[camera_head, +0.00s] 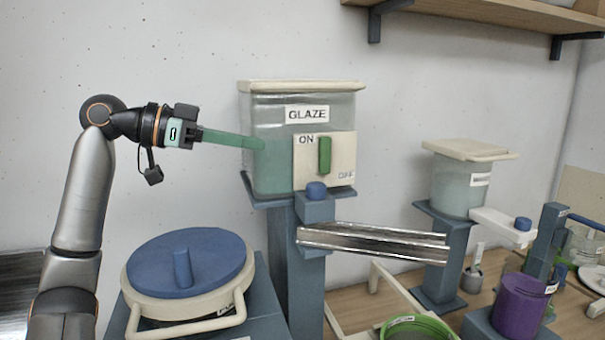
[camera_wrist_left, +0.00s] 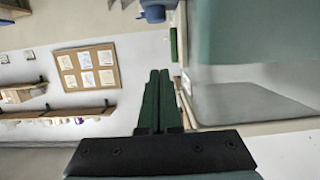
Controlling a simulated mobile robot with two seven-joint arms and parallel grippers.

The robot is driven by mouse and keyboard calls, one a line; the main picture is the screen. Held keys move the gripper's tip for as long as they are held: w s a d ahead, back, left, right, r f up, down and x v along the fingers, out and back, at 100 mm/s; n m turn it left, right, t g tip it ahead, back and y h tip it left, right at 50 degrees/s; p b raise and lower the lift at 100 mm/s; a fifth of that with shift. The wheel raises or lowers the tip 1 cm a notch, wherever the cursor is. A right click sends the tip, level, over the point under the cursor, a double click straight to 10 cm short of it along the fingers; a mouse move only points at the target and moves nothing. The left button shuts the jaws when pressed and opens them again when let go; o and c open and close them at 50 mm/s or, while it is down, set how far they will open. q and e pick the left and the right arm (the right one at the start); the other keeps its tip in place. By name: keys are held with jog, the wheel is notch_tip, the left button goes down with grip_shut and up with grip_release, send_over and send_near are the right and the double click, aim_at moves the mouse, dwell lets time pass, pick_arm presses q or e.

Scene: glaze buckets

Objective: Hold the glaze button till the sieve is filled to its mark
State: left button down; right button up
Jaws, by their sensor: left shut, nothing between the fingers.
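The glaze tank (camera_head: 270,160) is a clear box of green liquid labelled GLAZE. Its pale panel (camera_head: 342,160) reads ON at the top, with a green switch (camera_head: 325,155) beside that word. A blue button (camera_head: 316,190) sits on the block below the panel. A metal trough (camera_head: 375,243) slopes to the right from the stand. A green round vessel (camera_head: 418,328), perhaps the sieve, is cut off at the bottom edge; its fill and mark cannot be read. My left gripper (camera_head: 262,143) is shut and empty, its green fingers at the tank's left side. The tank also shows in the left wrist view (camera_wrist_left: 250,40).
A cream bucket with a blue lid (camera_head: 185,262) stands at the lower left. A second tank (camera_head: 457,185) with its own blue button (camera_head: 523,223) stands at the right. A purple bucket (camera_head: 520,300) is at the lower right. A wooden shelf (camera_head: 490,12) hangs above.

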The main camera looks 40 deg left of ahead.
pick_arm(q)
jog(key=p, duration=0.4)
send_over(316, 191)
jog(key=a, duration=0.3)
jog(key=shift+s+d+f, duration=0.1)
jog(key=shift+s+f, duration=0.15)
jog(key=shift+f, duration=0.3)
jog(key=shift+s+d+f, duration=0.1)
jog(key=shift+s+f, duration=0.1)
jog(key=shift+f, duration=0.3)
notch_tip(316, 191, down, 3)
jog(key=shift+w+d+r+b, duration=0.1)
jog(key=shift+b, duration=0.2)
jog(key=shift+f, duration=0.75)
